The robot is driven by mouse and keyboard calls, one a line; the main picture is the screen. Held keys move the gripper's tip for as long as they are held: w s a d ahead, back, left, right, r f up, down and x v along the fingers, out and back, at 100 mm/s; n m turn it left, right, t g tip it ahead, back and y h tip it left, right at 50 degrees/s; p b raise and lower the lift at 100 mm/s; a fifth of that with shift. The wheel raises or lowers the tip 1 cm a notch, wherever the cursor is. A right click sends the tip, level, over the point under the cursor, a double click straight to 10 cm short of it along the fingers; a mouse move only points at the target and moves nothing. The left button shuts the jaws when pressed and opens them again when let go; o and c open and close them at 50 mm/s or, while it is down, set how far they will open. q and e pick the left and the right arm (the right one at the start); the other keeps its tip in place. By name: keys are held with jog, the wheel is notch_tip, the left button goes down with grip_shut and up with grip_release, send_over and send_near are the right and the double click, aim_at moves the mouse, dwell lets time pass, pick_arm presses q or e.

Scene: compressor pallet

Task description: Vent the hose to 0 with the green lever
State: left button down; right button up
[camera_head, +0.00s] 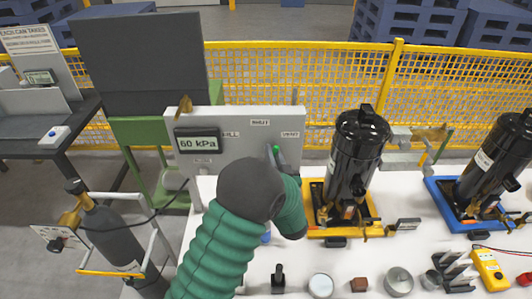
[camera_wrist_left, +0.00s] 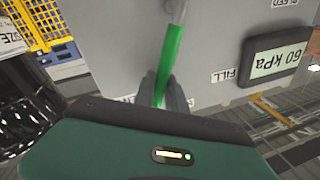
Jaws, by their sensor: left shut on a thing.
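The green lever (camera_head: 276,149) is on the front of a grey panel (camera_head: 215,165); mostly its green tip shows in the head view. In the left wrist view the green lever (camera_wrist_left: 171,62) runs down between my fingers. My left gripper (camera_wrist_left: 166,92) is shut on it. In the head view my left gripper (camera_head: 277,158) is at the panel, largely hidden behind my wrist. The display (camera_head: 198,139) reads 60 kPa and also shows upside down in the left wrist view (camera_wrist_left: 289,56). FILL, SHUT and VENT labels surround the lever. The hose is not clearly seen. My right gripper is not in view.
A black compressor (camera_head: 357,155) in a yellow tray (camera_head: 370,225) stands close right of my left gripper. Another compressor (camera_head: 497,160) stands in a blue tray (camera_head: 440,200). Small parts and a yellow meter (camera_head: 488,268) lie on the white table's front. A gas cylinder (camera_head: 115,240) stands left.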

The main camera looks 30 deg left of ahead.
pick_arm(q)
jog(key=shift+w+d+f+m+t, duration=0.3)
jog(key=shift+d+f+m, duration=0.2)
jog(key=shift+m, duration=0.45)
jog(key=shift+w+d+f+m+t, duration=0.15)
jog(key=shift+w+d+f+m, duration=0.3)
jog(key=shift+m, duration=0.55)
jog(key=shift+w+d+f+m+t, duration=0.3)
jog(key=shift+d+m, duration=0.35)
jog(key=shift+m, duration=0.3)
jog(key=shift+s+f, duration=0.1)
jog(key=c, duration=1.4)
grip_release()
jog(key=shift+o, duration=0.2)
jog(key=shift+f+b, duration=0.1)
jog(key=shift+b, duration=0.2)
